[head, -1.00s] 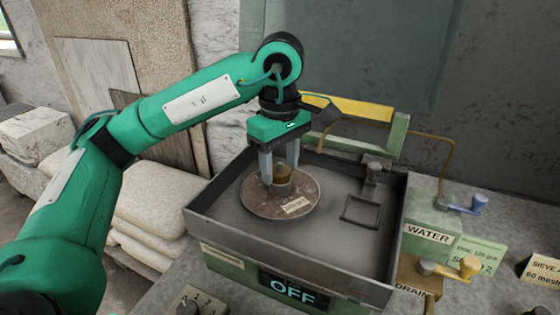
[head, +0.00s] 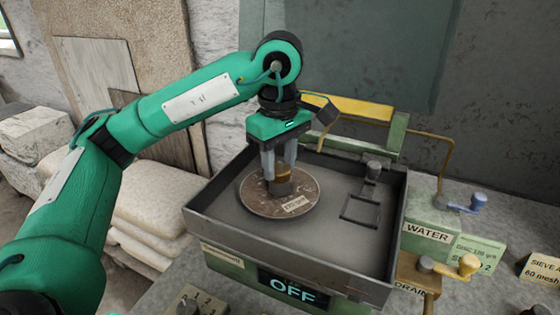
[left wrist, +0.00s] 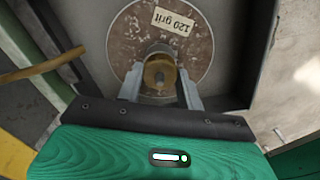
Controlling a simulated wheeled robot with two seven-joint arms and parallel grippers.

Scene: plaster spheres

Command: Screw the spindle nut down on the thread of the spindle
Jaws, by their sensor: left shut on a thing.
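The brass-coloured spindle nut (head: 284,175) sits over the grey spindle hub (head: 281,188) in the middle of the brown grinding disc (head: 260,205). The disc carries a 120 grit label. My left gripper (head: 279,170) points straight down from above with one finger on each side of the nut, shut on it. In the left wrist view the nut (left wrist: 160,74) shows between the two fingertips, with a round darker centre. How far down the thread the nut is cannot be told. My right gripper is not in view.
The disc lies in a grey square-walled pan (head: 330,240) with an OFF display (head: 292,290) on its front. An empty square frame (head: 360,209) is at the pan's right. WATER (head: 428,235) and DRAIN (head: 412,290) labels with valve handles stand to the right.

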